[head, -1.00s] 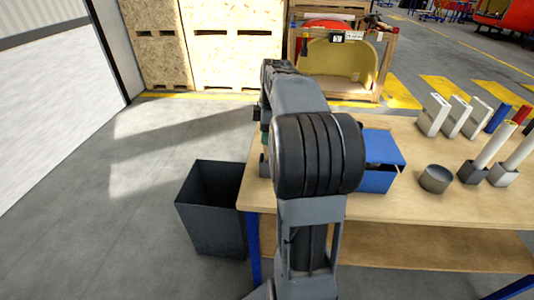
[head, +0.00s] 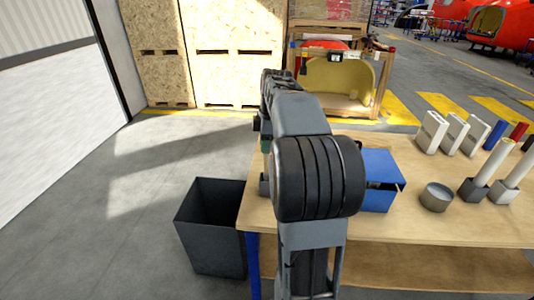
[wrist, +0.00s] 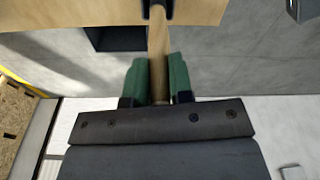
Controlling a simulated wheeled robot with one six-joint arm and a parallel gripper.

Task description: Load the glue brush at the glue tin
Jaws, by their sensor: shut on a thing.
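My gripper (wrist: 158,70) shows in the wrist view with two green fingers closed on a wooden handle (wrist: 158,42). The handle, seemingly the glue brush's, runs away from the fingers to a dark part at the top edge of that view. The bristles cannot be made out. In the head view my own arm hides most of the gripper and the brush. A round grey open tin (head: 437,197), likely the glue tin, stands upright on the wooden table, right of my arm. The gripper is apart from it, at the table's left side.
A blue box (head: 380,182) sits on the table (head: 400,223) between my arm and the tin. Grey holders with upright tubes (head: 487,168) and white blocks (head: 453,133) stand on the right. A dark open bin (head: 212,240) is on the floor left of the table.

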